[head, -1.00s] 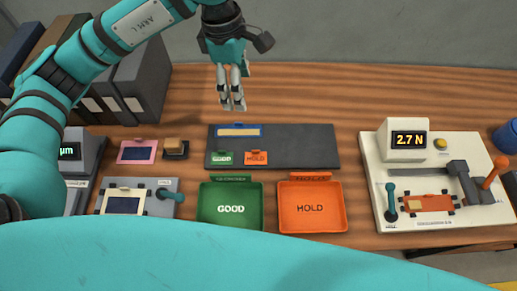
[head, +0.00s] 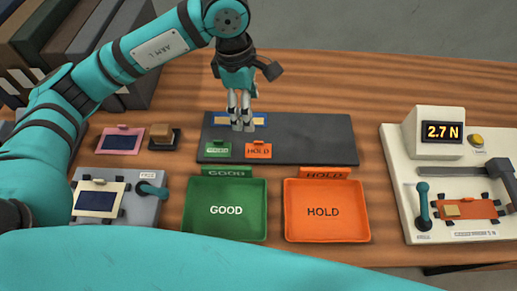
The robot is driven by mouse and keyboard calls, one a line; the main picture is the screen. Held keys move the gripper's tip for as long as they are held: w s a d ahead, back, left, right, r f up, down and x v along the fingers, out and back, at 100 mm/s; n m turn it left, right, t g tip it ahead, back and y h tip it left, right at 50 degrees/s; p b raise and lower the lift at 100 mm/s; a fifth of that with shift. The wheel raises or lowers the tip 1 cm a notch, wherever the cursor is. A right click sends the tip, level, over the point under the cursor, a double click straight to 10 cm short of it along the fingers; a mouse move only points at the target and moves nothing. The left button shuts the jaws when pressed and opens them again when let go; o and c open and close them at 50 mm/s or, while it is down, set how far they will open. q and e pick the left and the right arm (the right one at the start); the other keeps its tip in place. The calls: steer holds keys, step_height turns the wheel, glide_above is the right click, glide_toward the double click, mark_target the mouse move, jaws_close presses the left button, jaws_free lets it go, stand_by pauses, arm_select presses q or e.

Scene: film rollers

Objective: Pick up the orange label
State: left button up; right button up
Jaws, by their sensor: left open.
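The orange label (head: 258,150) is a small tag reading HOLD. It sits at the front of the dark grey mat (head: 310,140), to the right of a small green label (head: 218,150). My left gripper (head: 242,125) points down over the back left part of the mat, behind the two labels. It is open and empty, and its fingers partly cover a blue-edged strip (head: 260,119). The gripper is apart from the orange label. My right gripper does not show.
A green GOOD tray (head: 225,230) and an orange HOLD tray (head: 325,232) stand in front of the mat. A white tester reading 2.7 N (head: 436,150) is at right. A pink-framed piece (head: 122,140) and a grey fixture (head: 150,210) are at left. Dark binders (head: 60,35) stand at back left.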

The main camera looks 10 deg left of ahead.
arm_select(q)
glide_above(259, 151)
steer(key=a, duration=0.2)
steer(key=f, duration=0.6)
steer(key=f+p, duration=0.1)
steer(key=f, duration=0.1)
steer(key=shift+w+d+f, duration=0.2)
steer(key=shift+w+f, duration=0.1)
steer(key=shift+f, duration=0.1)
steer(key=shift+s+d+f, duration=0.15)
steer(key=shift+d+f, duration=0.05)
steer(key=shift+f, duration=0.35)
steer(key=f, duration=0.1)
steer(key=f+p, duration=0.1)
steer(key=f, duration=0.1)
steer(key=shift+s+d+f, duration=0.25)
steer(key=shift+d, duration=0.15)
steer(key=shift+f, duration=0.4)
steer(key=shift+c, duration=0.3)
steer(key=c, duration=0.9)
